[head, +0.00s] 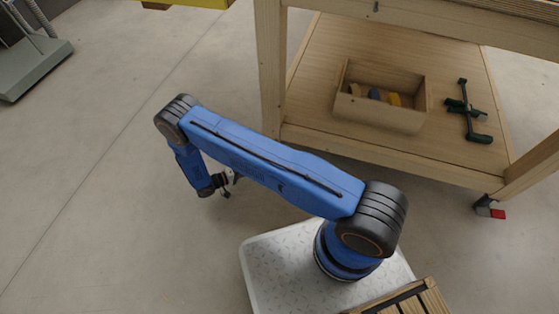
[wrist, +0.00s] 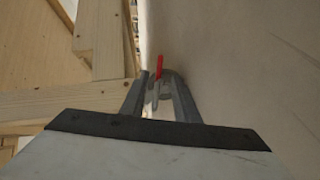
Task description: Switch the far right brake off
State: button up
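A wooden workbench (head: 270,75) stands at the upper right of the head view. One caster (head: 482,203) with a red brake pedal (head: 497,213) shows below its right leg. In the wrist view a narrow red piece (wrist: 159,68) stands upright beyond my gripper (wrist: 158,82), in line with the gap between the fingers. It looks like a brake pedal, but I cannot tell which caster it belongs to. My gripper (head: 232,180) is low over the floor, left of the bench in the head view. Its fingers are apart, with nothing seen held. The far casters are hidden in the head view.
The bench's lower shelf (head: 325,50) holds an open wooden box (head: 375,113) with small items and a dark green clamp (head: 466,112). A grey-green base (head: 35,68) stands at the far left. Bare concrete floor (head: 90,180) lies left of the bench.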

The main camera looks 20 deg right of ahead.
jog(key=x, duration=1.4)
jog(key=shift+d, duration=0.15)
grip_shut()
